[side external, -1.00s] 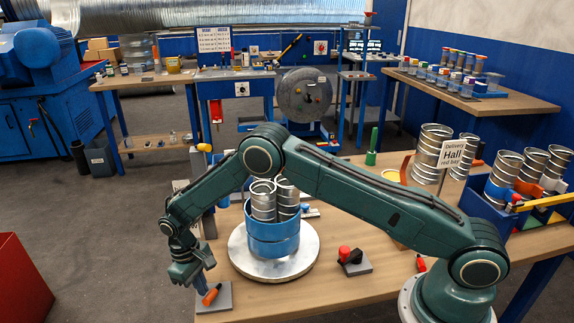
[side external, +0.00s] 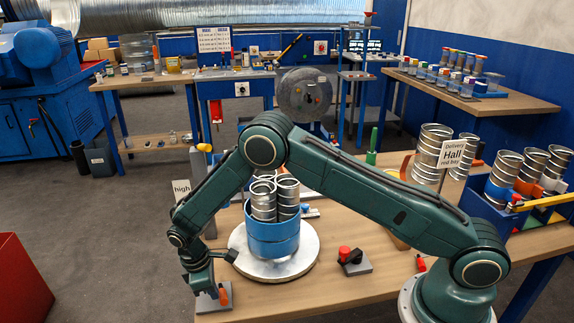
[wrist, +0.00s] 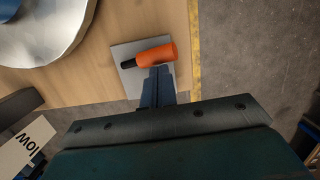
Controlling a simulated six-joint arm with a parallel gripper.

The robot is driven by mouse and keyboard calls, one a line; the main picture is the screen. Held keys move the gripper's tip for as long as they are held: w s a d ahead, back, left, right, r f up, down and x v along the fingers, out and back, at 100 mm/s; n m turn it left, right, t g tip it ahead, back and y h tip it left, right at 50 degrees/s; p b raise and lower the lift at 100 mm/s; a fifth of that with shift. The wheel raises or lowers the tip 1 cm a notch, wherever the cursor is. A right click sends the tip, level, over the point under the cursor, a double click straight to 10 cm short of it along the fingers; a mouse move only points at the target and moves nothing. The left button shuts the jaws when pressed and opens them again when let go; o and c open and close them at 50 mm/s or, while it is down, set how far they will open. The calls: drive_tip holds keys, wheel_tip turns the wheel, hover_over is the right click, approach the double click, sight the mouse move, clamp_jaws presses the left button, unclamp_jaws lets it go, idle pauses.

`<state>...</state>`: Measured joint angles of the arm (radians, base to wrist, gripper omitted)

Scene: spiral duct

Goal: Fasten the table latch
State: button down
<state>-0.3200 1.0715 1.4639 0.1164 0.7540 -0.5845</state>
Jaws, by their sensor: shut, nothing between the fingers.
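The table latch has an orange handle (side external: 224,294) on a grey plate (side external: 206,303) at the table's near left corner. In the wrist view the orange handle (wrist: 155,55) lies across the grey plate (wrist: 124,55), with a black end at its left. My gripper (side external: 212,291) is low over the plate, beside the handle. In the wrist view my gripper's fingers (wrist: 158,72) are shut and empty, their tips right at the handle's edge. I cannot tell whether they touch it. Part of the plate is hidden behind the fingers.
A round turntable (side external: 243,266) carries a blue holder (side external: 272,238) with several metal duct pieces. A small base with a red and black knob (side external: 345,254) stands to its right. The table edge is close beside the latch.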

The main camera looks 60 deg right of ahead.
drive_tip(key=n, duration=0.1)
drive_tip(key=s+d+n, duration=0.1)
drive_tip(key=n, duration=0.1)
drive_tip(key=shift+s, duration=0.2)
drive_tip(key=shift+s+d+t, duration=0.1)
drive_tip(key=shift+d+t, duration=0.1)
drive_tip(key=shift+t, duration=0.1)
drive_tip(key=shift+s+d, duration=0.1)
drive_tip(key=shift+d, duration=0.05)
idle(0.3)
drive_tip(key=shift+w+a+r, duration=0.3)
drive_tip(key=shift+a+r, duration=0.05)
drive_tip(key=shift+a, duration=0.3)
drive_tip(key=shift+w+a+r, duration=0.25)
drive_tip(key=shift+a+r, duration=0.3)
drive_tip(key=shift+a, duration=0.05)
drive_tip(key=shift+w+a+r, duration=0.2)
drive_tip(key=shift+a+r, duration=0.35)
wheel_tip(320, 180, up, 9)
drive_tip(key=a, duration=0.1)
drive_tip(key=shift+w+a, duration=0.15)
drive_tip(key=shift+w, duration=0.05)
